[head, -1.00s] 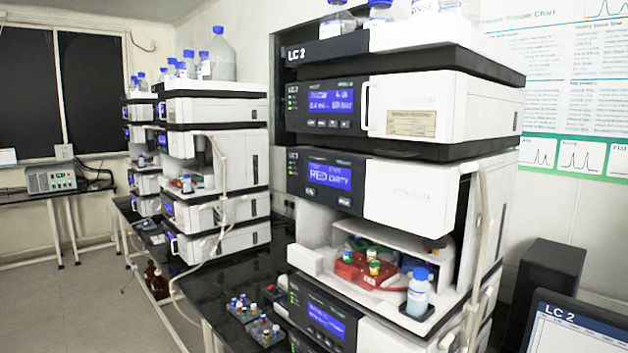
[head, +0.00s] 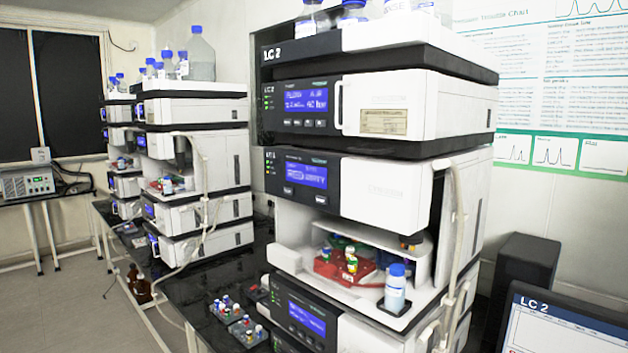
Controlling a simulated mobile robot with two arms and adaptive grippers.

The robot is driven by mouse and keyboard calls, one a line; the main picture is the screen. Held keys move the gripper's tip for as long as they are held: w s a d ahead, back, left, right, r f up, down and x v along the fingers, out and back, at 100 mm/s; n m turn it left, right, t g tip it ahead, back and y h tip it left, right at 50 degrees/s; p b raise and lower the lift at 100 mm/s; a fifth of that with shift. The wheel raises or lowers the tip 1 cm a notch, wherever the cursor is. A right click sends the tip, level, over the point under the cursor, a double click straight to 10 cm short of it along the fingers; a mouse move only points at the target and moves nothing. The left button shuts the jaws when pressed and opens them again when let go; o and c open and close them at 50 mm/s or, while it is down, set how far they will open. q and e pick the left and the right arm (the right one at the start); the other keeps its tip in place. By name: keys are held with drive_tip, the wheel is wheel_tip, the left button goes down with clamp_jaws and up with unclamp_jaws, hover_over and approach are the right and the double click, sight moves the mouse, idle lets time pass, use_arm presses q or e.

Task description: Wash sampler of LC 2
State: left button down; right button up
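The LC 2 stack (head: 390,195) stands at the centre right, labelled LC 2 on its top tray. Its sampler (head: 350,190) has a lit blue display (head: 306,175) whose text is too blurred to read surely. Below the display the sampler bay is open. In it a red vial rack (head: 343,266) holds a few vials with green, yellow and white caps. A blue-capped bottle (head: 396,290) stands upright in a dark holder at the bay's front right. Neither of my grippers is in view.
Small vial racks (head: 238,322) stand on the black bench (head: 190,292) left of the stack. Another instrument stack (head: 195,170) stands behind. A monitor (head: 560,325) labelled LC 2 and a dark box (head: 524,280) are at right. Brown bottles (head: 139,283) stand by the floor at left.

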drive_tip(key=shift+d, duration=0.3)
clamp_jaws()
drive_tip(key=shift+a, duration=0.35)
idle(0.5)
